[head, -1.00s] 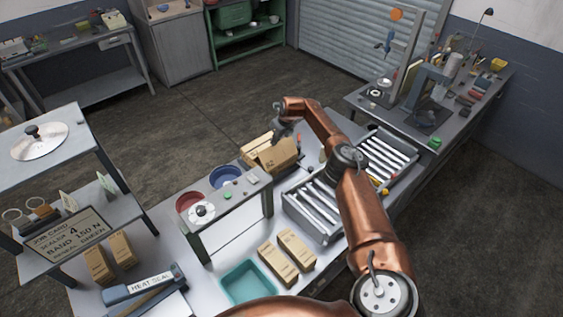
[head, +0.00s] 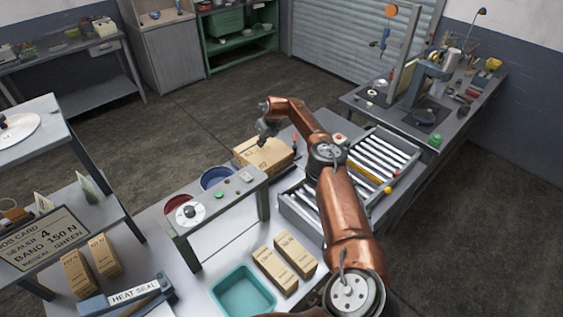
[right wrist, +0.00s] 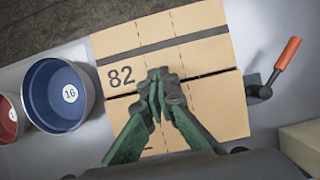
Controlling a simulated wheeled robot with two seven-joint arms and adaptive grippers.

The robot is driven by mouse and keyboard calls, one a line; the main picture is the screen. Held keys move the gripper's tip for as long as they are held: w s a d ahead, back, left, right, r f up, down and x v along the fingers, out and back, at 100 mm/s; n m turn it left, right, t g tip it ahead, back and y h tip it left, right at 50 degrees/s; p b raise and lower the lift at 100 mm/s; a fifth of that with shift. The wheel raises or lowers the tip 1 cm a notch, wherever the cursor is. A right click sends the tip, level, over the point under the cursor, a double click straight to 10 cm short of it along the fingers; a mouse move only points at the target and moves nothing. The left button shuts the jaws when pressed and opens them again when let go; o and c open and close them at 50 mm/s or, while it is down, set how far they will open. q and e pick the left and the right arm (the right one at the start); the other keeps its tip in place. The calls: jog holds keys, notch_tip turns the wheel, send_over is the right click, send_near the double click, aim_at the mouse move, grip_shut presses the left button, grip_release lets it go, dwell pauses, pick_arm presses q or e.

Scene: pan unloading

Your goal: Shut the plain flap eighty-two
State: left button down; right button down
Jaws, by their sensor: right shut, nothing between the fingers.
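A brown carton (head: 268,158) stands on the bench beyond the blue bowl, below my right gripper (head: 264,138). The right wrist view shows it from above, with "82" and a dark band on its upper flap (right wrist: 205,45). The lower flap (right wrist: 225,105) is plain cardboard; a thin dark gap separates the two. Both flaps look nearly flat. My right gripper's green fingers (right wrist: 158,78) are together and empty, over the gap and covering part of the plain flap. I cannot tell whether they touch it. My left gripper is out of view.
A blue bowl marked 16 (right wrist: 60,95) stands left of the carton, with a red bowl (head: 178,206) beyond it. A red-handled lever (right wrist: 287,55) rises close to its right. A roller conveyor (head: 385,165) lies right; a teal tray (head: 244,291) is in front.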

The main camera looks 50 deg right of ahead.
aim_at(268, 154)
jog(key=shift+w+d+f, duration=0.1)
jog(key=shift+f, duration=0.25)
jog(key=shift+r, duration=0.2)
dwell(0.4)
jog(key=shift+r, duration=0.9)
jog(key=v, duration=1.1)
jog(key=shift+r, duration=0.15)
